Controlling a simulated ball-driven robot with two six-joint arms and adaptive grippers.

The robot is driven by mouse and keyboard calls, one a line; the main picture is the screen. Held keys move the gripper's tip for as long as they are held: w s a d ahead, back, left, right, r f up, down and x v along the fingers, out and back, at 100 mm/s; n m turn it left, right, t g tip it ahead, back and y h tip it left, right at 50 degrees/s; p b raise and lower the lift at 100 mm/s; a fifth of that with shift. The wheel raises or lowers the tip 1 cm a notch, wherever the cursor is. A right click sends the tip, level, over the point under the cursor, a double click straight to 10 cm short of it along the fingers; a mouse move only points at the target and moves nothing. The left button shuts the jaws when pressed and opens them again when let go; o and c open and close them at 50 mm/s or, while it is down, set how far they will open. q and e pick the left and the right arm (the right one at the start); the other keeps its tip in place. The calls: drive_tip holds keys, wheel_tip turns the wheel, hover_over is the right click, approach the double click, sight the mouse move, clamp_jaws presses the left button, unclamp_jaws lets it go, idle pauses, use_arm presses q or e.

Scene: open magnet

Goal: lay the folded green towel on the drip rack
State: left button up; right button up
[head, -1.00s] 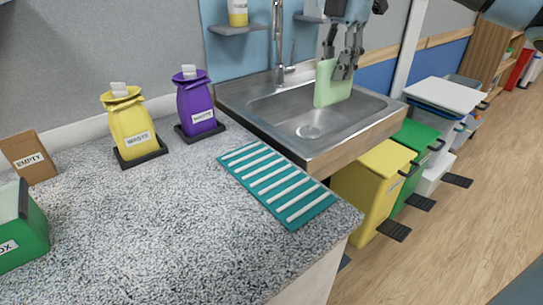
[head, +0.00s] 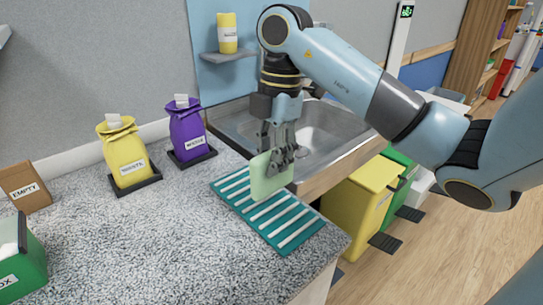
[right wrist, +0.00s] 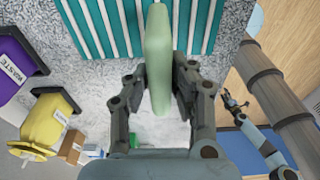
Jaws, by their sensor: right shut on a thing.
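The folded green towel (head: 268,176) is pale green and hangs upright from my right gripper (head: 274,155), which is shut on its upper part. In the head view the towel is in front of the drip rack (head: 297,238), a teal rack with white slats lying on the speckled counter. The right wrist view shows the towel (right wrist: 158,60) edge-on between the two fingers of the gripper (right wrist: 158,95), with the rack (right wrist: 95,25) beyond it. Whether the towel touches the rack cannot be told. My left gripper is not seen in the head view.
A steel sink (head: 320,135) lies behind the rack. A purple bag (head: 188,130) and a yellow bag (head: 125,158) stand on dark trays left of it. A green box (head: 22,262) is at the far left. The counter's middle is clear.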

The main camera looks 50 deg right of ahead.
sight(272, 178)
drive_tip(key=shift+a+f+b, duration=0.1)
drive_tip(key=shift+f+b, duration=1.9)
drive_tip(key=shift+f, duration=0.1)
drive_tip(key=shift+f, duration=0.1)
drive_tip(key=shift+f, duration=0.15)
drive_tip(key=o, duration=0.8)
drive_tip(key=shift+c, duration=0.2)
drive_tip(key=shift+r, duration=0.2)
drive_tip(key=r+p, duration=0.3)
drive_tip(key=r, duration=0.1)
drive_tip(key=d+r+p, duration=0.1)
drive_tip(key=r+p, duration=0.6)
drive_tip(key=r, duration=0.1)
drive_tip(key=shift+d+r, duration=0.1)
drive_tip(key=shift+d, duration=0.15)
